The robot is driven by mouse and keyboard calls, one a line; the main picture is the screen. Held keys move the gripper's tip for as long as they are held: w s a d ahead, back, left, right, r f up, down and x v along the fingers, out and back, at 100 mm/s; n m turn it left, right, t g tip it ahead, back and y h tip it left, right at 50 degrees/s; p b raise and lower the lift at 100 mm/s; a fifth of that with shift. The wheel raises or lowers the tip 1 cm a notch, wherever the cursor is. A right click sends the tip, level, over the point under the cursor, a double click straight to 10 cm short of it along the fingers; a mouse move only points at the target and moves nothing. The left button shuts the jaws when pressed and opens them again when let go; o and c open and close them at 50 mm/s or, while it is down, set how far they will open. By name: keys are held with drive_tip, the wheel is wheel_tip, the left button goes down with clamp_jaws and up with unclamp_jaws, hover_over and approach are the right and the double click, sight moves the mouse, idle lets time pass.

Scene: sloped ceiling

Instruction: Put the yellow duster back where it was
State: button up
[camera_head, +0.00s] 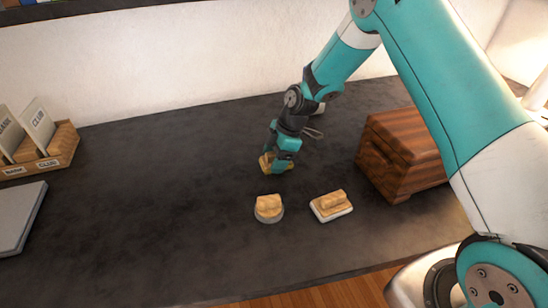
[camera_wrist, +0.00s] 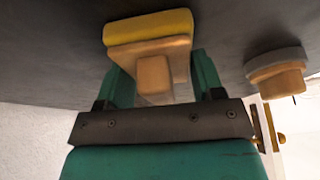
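The yellow duster (camera_wrist: 149,28) is a wooden block with a yellow pad and a wooden handle (camera_wrist: 155,76). In the wrist view it lies at the tips of my gripper (camera_wrist: 160,78), whose teal fingers stand on either side of the handle. I cannot tell whether they press on it. In the head view the duster (camera_head: 267,163) is low over the dark tabletop, partly hidden by my gripper (camera_head: 279,158); whether it touches the table is unclear. A round grey duster (camera_head: 268,211) and a rectangular white-padded duster (camera_head: 332,206) are nearer the front.
A brown wooden box (camera_head: 400,160) stands right of my gripper. A wooden card holder (camera_head: 60,152) and a grey flat object (camera_head: 17,220) lie at the far left. The left-middle table (camera_head: 150,200) is clear. In the wrist view, the round grey duster (camera_wrist: 276,62) is at right.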

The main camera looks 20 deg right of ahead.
drive_tip(key=o, duration=0.4)
drive_tip(key=b+v, duration=0.1)
drive_tip(key=v, duration=1)
drive_tip(key=s+a+r+m, duration=0.5)
drive_tip(key=s+a+r, duration=0.1)
drive_tip(key=s+r, duration=0.6)
drive_tip(key=s+m, duration=0.2)
drive_tip(key=s, duration=0.4)
drive_tip(key=s+a+m, duration=0.1)
drive_tip(key=s+m, duration=0.1)
drive_tip(key=s, duration=0.4)
drive_tip(key=s+a+r+m, duration=0.1)
drive_tip(key=s+m, duration=0.1)
drive_tip(key=s, duration=0.5)
drive_tip(key=shift+a, duration=0.1)
